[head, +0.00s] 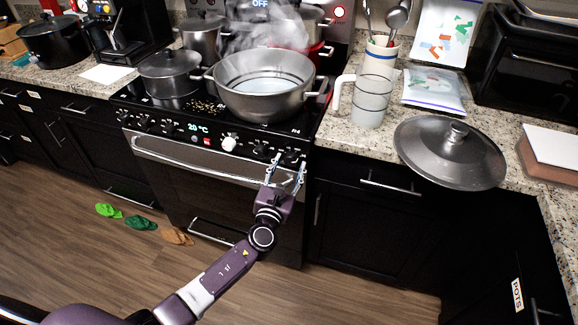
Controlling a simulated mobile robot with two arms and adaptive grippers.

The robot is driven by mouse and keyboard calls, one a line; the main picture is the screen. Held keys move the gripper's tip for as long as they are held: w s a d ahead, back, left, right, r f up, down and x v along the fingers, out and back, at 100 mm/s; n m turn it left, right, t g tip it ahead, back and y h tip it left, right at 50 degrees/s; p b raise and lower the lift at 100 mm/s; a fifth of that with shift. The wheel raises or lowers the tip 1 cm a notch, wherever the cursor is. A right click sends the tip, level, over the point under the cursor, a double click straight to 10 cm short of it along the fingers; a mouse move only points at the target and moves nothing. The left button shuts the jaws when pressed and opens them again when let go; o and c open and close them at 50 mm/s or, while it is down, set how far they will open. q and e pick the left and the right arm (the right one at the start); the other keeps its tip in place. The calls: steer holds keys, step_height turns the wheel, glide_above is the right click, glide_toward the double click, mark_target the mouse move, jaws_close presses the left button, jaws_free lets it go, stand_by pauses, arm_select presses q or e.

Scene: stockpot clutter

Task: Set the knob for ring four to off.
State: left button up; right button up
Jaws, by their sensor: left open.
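The stove's front panel carries a row of black knobs and one white knob (229,142). The rightmost black knob (291,157) sits below a small label on the stovetop that seems to read R4. My left gripper (287,163) is open, with its fingertips at or just in front of this rightmost knob. I cannot tell whether they touch it, and the fingers partly cover it. The knob's pointer is too small to read. Another black knob (260,150) is just left of it. My right gripper is not in view.
A large steaming pot (264,100) stands on the front right of the stove, with a smaller lidded pot (170,75) to its left. The oven handle (180,155) runs below the knobs. A clear jug (371,100) and a large lid (450,150) are on the right counter.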

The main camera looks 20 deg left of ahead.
arm_select(q)
steer(key=shift+w, duration=0.1)
steer(key=shift+c, duration=0.5)
steer(key=c, duration=1)
steer(key=shift+c, duration=0.2)
